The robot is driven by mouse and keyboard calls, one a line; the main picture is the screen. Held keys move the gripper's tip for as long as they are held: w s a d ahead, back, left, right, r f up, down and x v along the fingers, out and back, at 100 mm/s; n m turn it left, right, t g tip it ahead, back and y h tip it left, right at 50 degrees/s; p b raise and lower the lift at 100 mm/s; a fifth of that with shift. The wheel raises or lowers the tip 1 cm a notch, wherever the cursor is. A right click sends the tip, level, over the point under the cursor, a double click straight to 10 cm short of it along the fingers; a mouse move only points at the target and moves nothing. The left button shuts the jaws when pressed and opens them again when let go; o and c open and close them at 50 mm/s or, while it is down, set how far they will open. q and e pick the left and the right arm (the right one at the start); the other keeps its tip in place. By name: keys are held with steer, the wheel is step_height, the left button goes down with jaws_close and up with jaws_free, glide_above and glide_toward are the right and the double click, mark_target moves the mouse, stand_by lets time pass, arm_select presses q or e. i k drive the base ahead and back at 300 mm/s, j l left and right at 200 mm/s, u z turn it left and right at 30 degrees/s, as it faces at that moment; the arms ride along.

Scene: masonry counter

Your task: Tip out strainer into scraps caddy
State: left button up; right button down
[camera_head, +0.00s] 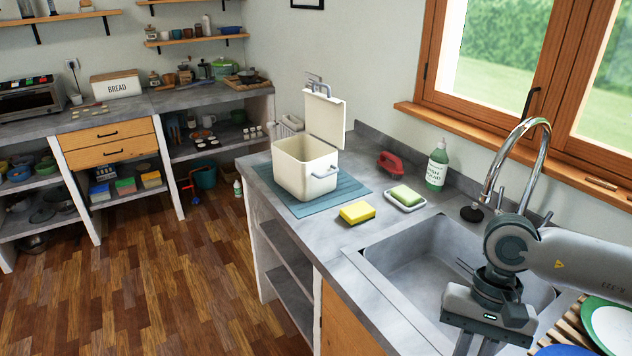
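The scraps caddy (303,173) is a cream box on a blue-green mat at the left end of the counter. Its lid (325,118) stands upright, so the top is open; the inside is mostly hidden by the front walls. My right gripper (476,346) comes in from the right and points down over the near part of the sink (412,277). Its fingertips are cut off by the bottom edge, so its grip is hidden. I cannot clearly make out the strainer; thin dark bars show in the sink just behind my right wrist. My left gripper is out of view.
A yellow sponge (357,213), a soap dish (405,200), a red brush (391,164) and a green bottle (437,166) stand between caddy and sink. The tall tap (545,140) rises behind my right wrist. A wooden rack (566,331) with plates is at lower right.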

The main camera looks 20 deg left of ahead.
mark_target(305, 167)
steer(key=k, duration=0.2)
steer(key=z, duration=1.65)
steer(key=k+j, duration=0.1)
steer(key=j, duration=0.45)
steer(key=k+j, duration=0.1)
steer(key=j, duration=0.45)
steer(key=k+j, duration=0.1)
steer(key=j, duration=0.95)
steer(key=k+j, duration=0.15)
steer(key=j, duration=0.4)
steer(key=k+j, duration=0.1)
steer(key=j, duration=0.45)
steer(key=k+j, duration=0.1)
steer(key=j, duration=0.4)
steer(key=k+j, duration=0.1)
steer(key=j, duration=0.45)
